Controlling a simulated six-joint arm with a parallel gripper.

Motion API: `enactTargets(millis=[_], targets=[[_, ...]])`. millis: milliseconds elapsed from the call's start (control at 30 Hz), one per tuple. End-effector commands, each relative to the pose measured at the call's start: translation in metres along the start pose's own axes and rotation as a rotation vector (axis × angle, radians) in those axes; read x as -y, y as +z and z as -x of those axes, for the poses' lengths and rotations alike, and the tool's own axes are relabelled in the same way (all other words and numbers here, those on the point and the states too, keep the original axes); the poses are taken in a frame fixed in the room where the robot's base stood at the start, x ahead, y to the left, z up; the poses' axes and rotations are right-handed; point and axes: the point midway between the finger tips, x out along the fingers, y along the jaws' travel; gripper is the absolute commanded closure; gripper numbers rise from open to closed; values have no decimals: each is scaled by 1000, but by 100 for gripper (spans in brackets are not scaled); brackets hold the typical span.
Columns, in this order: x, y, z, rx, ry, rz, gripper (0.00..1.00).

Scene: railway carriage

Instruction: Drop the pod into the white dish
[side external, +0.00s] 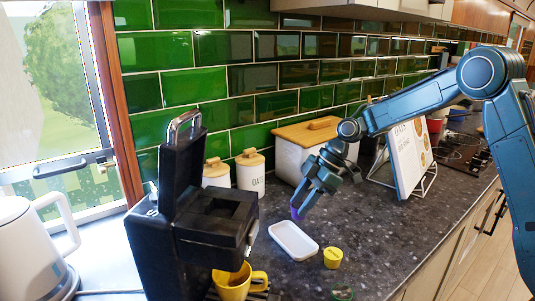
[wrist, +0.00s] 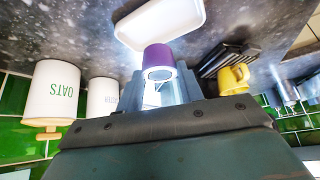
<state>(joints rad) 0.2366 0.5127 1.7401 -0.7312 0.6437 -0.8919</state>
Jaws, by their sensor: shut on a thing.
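My gripper (side external: 304,200) is shut on a purple pod (side external: 295,213), which shows just below the fingertips in the side external view. In the wrist view the purple pod (wrist: 158,54) sits between the two fingers (wrist: 158,90). The white dish (side external: 293,240), a shallow rectangular tray with rounded corners, lies on the dark counter below the pod. In the wrist view the dish (wrist: 188,16) appears just beyond the pod and is cut off by the top edge. The pod looks above the counter and apart from the dish. The part of the dish that shows is empty.
A black coffee machine (side external: 190,228) with raised lid and a yellow mug (side external: 236,283) stand left of the dish. A yellow pod (side external: 333,257) stands to its right. White canisters (side external: 250,176), a bread bin (side external: 286,160) and a book stand (side external: 408,160) are behind.

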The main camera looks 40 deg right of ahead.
Motion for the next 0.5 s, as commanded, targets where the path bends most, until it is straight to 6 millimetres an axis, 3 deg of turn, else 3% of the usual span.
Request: enactTargets(millis=[500], targets=[[0, 8, -12, 1, 0, 0, 84]])
